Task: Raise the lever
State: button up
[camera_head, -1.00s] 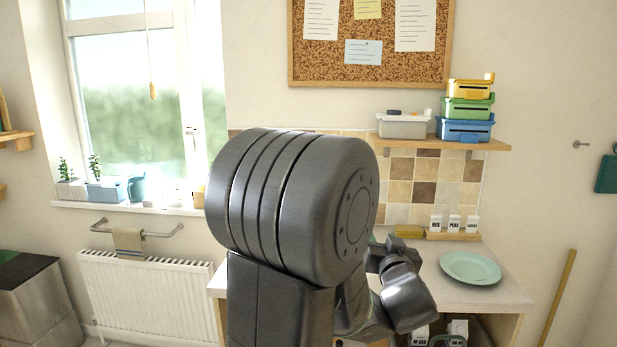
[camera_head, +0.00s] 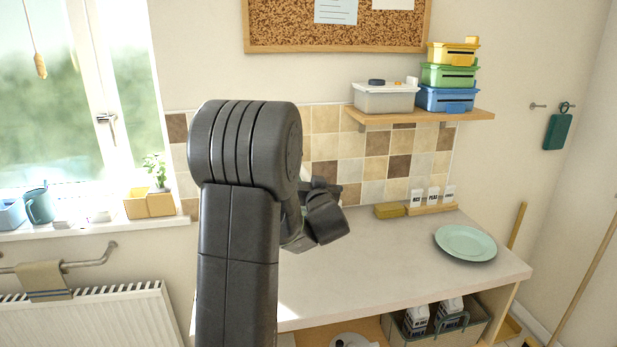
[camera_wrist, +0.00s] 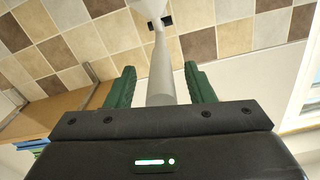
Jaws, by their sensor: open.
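In the wrist view my gripper (camera_wrist: 159,88) is open, with one green finger on each side of a pale grey rod (camera_wrist: 161,85). The rod narrows upward to a white part (camera_wrist: 148,8) at the top edge. This may be the lever, but I cannot tell for certain. I cannot tell whether either finger touches the rod. In the head view my dark arm covers part of the tiled wall, and I cannot make out the fingers or the rod there.
The counter (camera_head: 385,265) has a wide clear stretch. A green plate (camera_head: 466,243), labelled white containers (camera_head: 433,197) and a yellow block (camera_head: 389,210) stand on it. A wall shelf (camera_head: 430,117) holds stacked boxes (camera_head: 447,75). A window (camera_head: 45,110) is at left.

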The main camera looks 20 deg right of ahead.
jog(key=shift+w+d, duration=0.1)
jog(key=shift+w, duration=0.4)
grip_shut()
